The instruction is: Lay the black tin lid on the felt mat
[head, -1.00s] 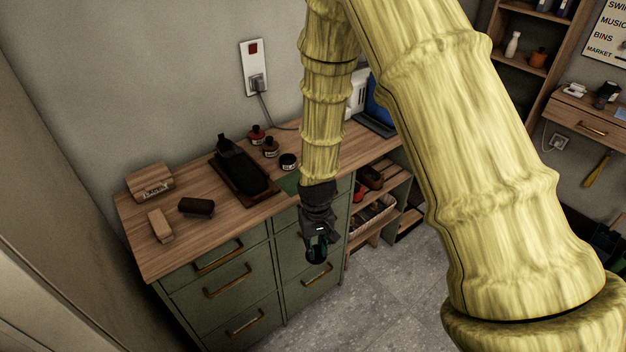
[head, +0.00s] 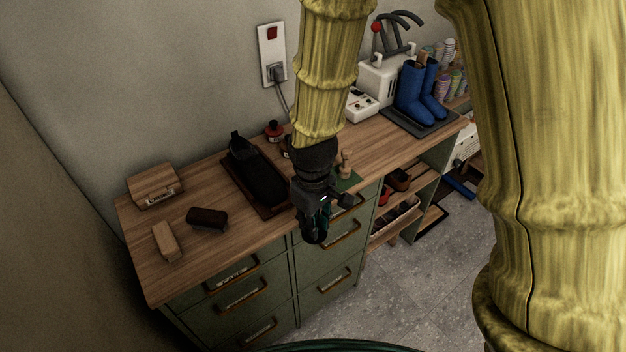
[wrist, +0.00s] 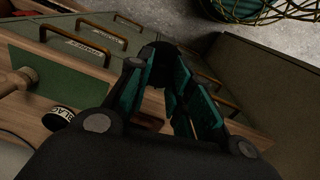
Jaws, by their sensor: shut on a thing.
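My gripper (head: 314,236) hangs in front of the counter's front edge, before the drawers, in the head view. In the wrist view its teal-padded fingers (wrist: 172,85) are shut on a dark, thin thing between them, which I take to be the black tin lid (wrist: 164,64); its outline is hard to make out. The green felt mat (head: 348,182) lies on the counter just right of and behind my gripper, partly hidden by it. The mat also shows at left in the wrist view (wrist: 62,92). A tin lettered "BLACK" (wrist: 60,118) stands beside the mat.
A wooden-handled item (head: 346,162) stands at the mat. A black shoe on a brown tray (head: 270,205), a dark brush (head: 207,217) and a wooden block (head: 165,241) are left. Blue boots (head: 415,95) stand right. Drawer handles (head: 342,237) project near my gripper.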

